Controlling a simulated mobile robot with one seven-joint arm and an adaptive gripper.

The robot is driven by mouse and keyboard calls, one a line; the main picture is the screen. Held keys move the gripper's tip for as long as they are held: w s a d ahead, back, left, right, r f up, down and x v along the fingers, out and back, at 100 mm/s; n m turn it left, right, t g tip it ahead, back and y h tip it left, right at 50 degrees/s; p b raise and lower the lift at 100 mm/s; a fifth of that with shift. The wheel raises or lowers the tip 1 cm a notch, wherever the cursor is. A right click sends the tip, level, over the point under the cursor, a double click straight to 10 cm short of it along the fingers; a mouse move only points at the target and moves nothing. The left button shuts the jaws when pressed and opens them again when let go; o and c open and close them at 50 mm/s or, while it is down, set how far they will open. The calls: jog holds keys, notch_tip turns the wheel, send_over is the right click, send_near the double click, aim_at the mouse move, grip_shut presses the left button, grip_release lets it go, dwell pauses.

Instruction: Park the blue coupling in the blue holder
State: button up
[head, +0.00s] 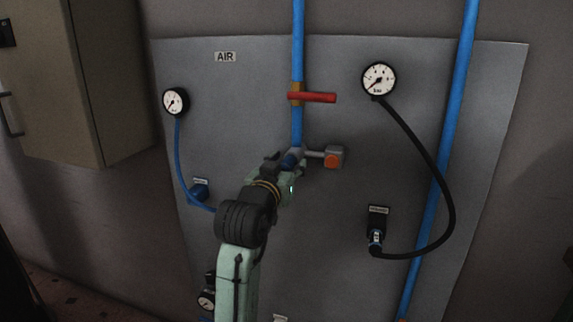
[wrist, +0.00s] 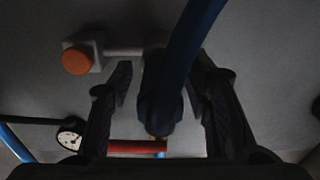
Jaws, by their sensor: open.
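The blue coupling (head: 291,159) is at the lower end of the blue pipe, mostly hidden behind my gripper. In the wrist view, the dark coupling (wrist: 160,105) and its blue hose (wrist: 195,35) lie between my open fingers. My gripper (head: 284,163) reaches up to it; in the wrist view the gripper (wrist: 164,80) has a finger on each side, with visible gaps. The blue holder (head: 200,190) is on the panel to the left, under a small label. The blue hose passes by it and goes behind my arm. Whether the coupling is seated in its port is hidden.
A grey block with an orange button (head: 332,160) stands right of the coupling. A red valve handle (head: 317,97) crosses the pipe above. A black holder (head: 378,213) with a black hose is lower right. Gauges (head: 175,101) and a cabinet (head: 75,80) are left.

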jog(key=shift+c, duration=0.2)
grip_shut()
dwell(0.3)
dwell(0.3)
jog(key=v, duration=0.6)
dwell(1.0)
jog(key=shift+s+a, duration=0.15)
jog(key=shift+s, duration=0.05)
dwell(0.3)
jog(key=w+a+f+b, duration=0.3)
jog(key=a+f, duration=0.3)
jog(key=a, duration=0.4)
jog(key=w+a+f+b, duration=0.3)
jog(key=a+f+b, duration=0.2)
jog(key=a, duration=0.5)
jog(key=w+a+f+b, duration=0.3)
jog(key=a+f, duration=0.4)
jog(key=a, duration=0.3)
jog(key=shift+w+a+b, duration=0.15)
jog(key=shift+w+b, duration=0.25)
jog(key=shift+b, duration=0.45)
dwell(1.0)
